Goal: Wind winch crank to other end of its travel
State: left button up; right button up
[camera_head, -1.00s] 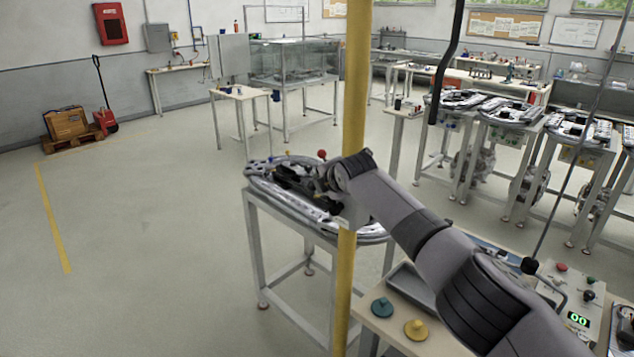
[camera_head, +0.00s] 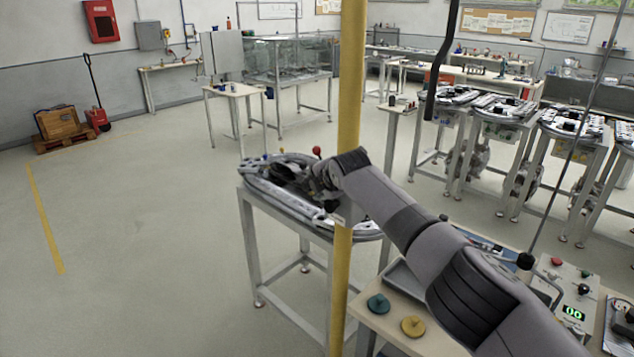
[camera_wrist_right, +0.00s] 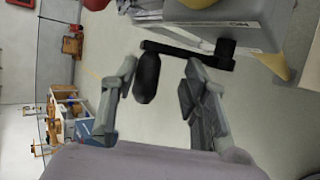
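The winch crank shows in the right wrist view as a black arm (camera_wrist_right: 185,54) with a dark rounded handle (camera_wrist_right: 147,78) at its left end and a black hub at its right end. My right gripper (camera_wrist_right: 163,95) is open. The handle hangs between its fingers, close to the left finger and with a clear gap to the right one. The crank is too small and covered to tell apart there. My left gripper is not in view.
A red ball knob (camera_head: 316,151) stands beside the gripper. A bench with a teal knob (camera_head: 378,304) and a yellow knob (camera_head: 413,326) lies below my arm.

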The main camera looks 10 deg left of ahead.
jog(key=v, duration=1.2)
dwell(0.5)
jog(key=shift+f, duration=0.1)
